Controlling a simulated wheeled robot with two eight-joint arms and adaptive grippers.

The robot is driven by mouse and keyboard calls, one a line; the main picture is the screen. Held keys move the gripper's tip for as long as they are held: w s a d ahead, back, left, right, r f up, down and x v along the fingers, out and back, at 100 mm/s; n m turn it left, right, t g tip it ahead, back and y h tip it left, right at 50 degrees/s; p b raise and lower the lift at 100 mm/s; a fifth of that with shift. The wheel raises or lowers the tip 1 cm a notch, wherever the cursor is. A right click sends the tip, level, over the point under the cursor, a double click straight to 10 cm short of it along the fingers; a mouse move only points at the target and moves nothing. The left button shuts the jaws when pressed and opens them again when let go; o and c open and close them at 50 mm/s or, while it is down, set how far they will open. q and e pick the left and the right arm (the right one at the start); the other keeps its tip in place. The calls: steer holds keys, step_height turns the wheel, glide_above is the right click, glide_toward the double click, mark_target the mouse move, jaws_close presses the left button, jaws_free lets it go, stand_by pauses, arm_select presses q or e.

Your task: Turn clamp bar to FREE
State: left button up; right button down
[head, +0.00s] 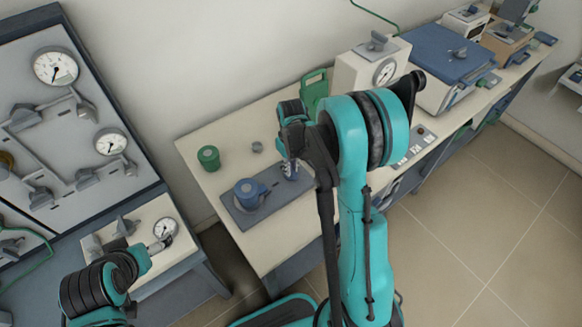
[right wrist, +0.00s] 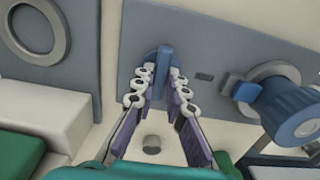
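A blue upright bar on a round blue mount, apparently the clamp bar (right wrist: 162,66), stands on a grey plate in the right wrist view. My right gripper (right wrist: 161,74) reaches toward it, with one finger on each side of the bar. The fingers are apart with the bar between their tips; whether they touch it is unclear. In the head view my right gripper (head: 290,169) is over the far end of the grey plate (head: 243,216), and the bar is hidden there. My left arm is at the lower left, and its fingers are not clear.
A blue round part with a handle (head: 250,192) is on the same plate, also seen in the right wrist view (right wrist: 290,108). A green cylinder (head: 208,157) and a small grey knob (head: 257,147) are behind it. A gauge panel (head: 75,130) stands left.

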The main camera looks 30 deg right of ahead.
steer(key=shift+n, duration=0.4)
steer(key=n, duration=0.3)
steer(key=shift+n+b, duration=0.35)
steer(key=shift+n, duration=0.05)
steer(key=n, duration=0.9)
steer(key=shift+b, duration=0.4)
steer(key=shift+n, duration=2.2)
steer(key=c, duration=1.5)
jaws_free()
steer(key=shift+c, duration=0.2)
